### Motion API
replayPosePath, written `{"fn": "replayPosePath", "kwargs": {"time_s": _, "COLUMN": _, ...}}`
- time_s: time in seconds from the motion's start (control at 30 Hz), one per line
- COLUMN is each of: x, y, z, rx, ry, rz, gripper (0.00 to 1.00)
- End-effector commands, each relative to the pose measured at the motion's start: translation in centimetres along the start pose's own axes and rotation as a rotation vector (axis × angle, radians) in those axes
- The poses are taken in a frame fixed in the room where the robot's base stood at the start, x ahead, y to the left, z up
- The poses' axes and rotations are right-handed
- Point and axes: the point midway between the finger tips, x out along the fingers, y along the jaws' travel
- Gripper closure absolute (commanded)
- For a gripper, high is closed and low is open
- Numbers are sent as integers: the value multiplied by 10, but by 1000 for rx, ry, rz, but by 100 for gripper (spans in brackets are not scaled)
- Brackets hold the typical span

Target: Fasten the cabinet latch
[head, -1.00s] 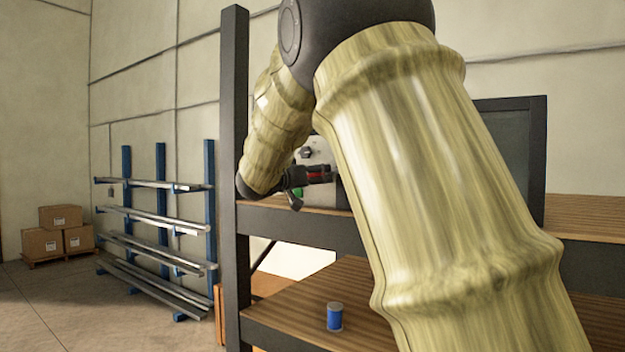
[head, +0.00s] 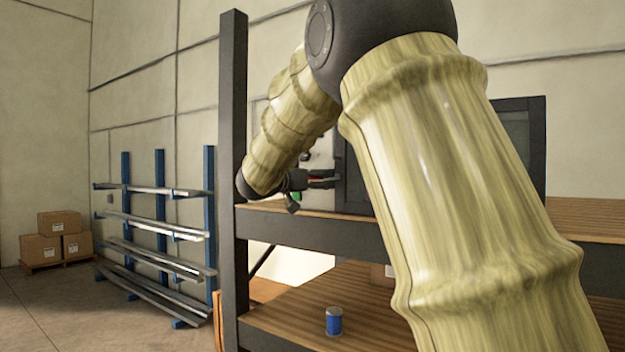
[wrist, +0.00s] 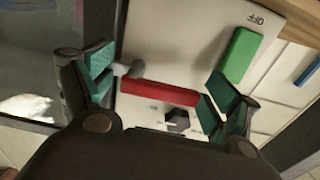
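My gripper (head: 324,180) is at the upper shelf, in front of a pale panel beside the dark-framed cabinet (head: 355,182). In the wrist view my gripper (wrist: 162,88) is open, its teal-padded fingers wide apart. A red bar (wrist: 160,92) lies between the fingers, its right end close to the right pad; I cannot tell whether they touch. A grey lever-like piece (wrist: 130,69) is near the left pad. I cannot tell which part is the latch. My arm hides much of the cabinet in the head view.
The panel (wrist: 185,35) carries a green block (wrist: 240,55), "OFF" lettering and a dark knob (wrist: 177,120). A dark shelf post (head: 234,150) stands left of my gripper. A blue can (head: 334,321) stands on the lower shelf. A metal-bar rack (head: 160,225) and boxes (head: 55,240) are farther left.

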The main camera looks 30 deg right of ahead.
Motion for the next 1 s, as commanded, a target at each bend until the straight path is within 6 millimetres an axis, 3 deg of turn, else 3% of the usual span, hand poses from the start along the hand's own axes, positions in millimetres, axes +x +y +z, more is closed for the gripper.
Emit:
{"fn": "replayPosePath", "kwargs": {"time_s": 0.27, "x": -13, "y": -1, "z": -1, "rx": 0, "ry": 1, "rz": -2, "gripper": 12}}
{"fn": "replayPosePath", "kwargs": {"time_s": 0.7, "x": -89, "y": 1, "z": 0, "rx": 0, "ry": 1, "rz": -1, "gripper": 12}}
{"fn": "replayPosePath", "kwargs": {"time_s": 1.0, "x": -116, "y": 1, "z": 0, "rx": 1, "ry": -1, "rz": 1, "gripper": 12}}
